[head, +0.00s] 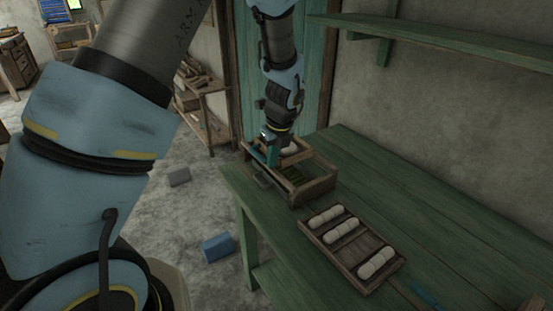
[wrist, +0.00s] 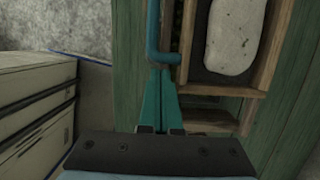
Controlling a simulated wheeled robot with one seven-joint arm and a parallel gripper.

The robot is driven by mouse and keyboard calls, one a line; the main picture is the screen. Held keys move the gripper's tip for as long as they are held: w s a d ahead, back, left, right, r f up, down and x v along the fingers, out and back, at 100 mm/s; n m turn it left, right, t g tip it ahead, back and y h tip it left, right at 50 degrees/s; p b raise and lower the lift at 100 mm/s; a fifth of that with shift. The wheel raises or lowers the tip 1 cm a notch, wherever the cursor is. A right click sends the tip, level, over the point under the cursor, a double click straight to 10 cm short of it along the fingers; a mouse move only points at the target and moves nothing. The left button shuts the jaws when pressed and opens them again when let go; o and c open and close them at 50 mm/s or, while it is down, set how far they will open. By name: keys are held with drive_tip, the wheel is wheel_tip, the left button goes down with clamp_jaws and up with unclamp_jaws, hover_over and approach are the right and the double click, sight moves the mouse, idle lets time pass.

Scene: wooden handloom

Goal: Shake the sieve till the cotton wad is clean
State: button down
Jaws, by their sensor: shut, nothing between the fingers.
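The sieve is a small wooden frame (head: 297,158) on top of an open wooden box (head: 318,188) at the bench's far left corner. The cotton wad (wrist: 230,35) lies in the sieve, white with several dark specks; in the head view it is partly hidden by my arm. A blue bent handle (wrist: 152,30) runs along the sieve's left side in the wrist view. My gripper (wrist: 163,76) has its teal fingers shut and empty, tips right beside the handle's bend. Whether they touch it I cannot tell. In the head view my gripper (head: 270,158) is at the box's left side.
A wooden tray (head: 362,262) with several white rolls sits on the green bench (head: 440,215), nearer and to the right. A green shelf (head: 440,42) runs along the wall. A blue block (head: 217,247) and a grey block (head: 179,177) lie on the floor. The bench's right part is mostly clear.

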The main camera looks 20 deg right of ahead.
idle(0.3)
drive_tip(key=shift+w+a, duration=0.15)
drive_tip(key=shift+w, duration=0.5)
drive_tip(key=shift+s, duration=0.3)
drive_tip(key=s, duration=0.2)
drive_tip(key=s+d, duration=0.1)
drive_tip(key=shift+s+r, duration=0.15)
drive_tip(key=shift+s, duration=0.25)
drive_tip(key=b+v, duration=0.2)
drive_tip(key=v, duration=0.6)
drive_tip(key=shift+r, duration=0.4)
drive_tip(key=shift+a, duration=0.15)
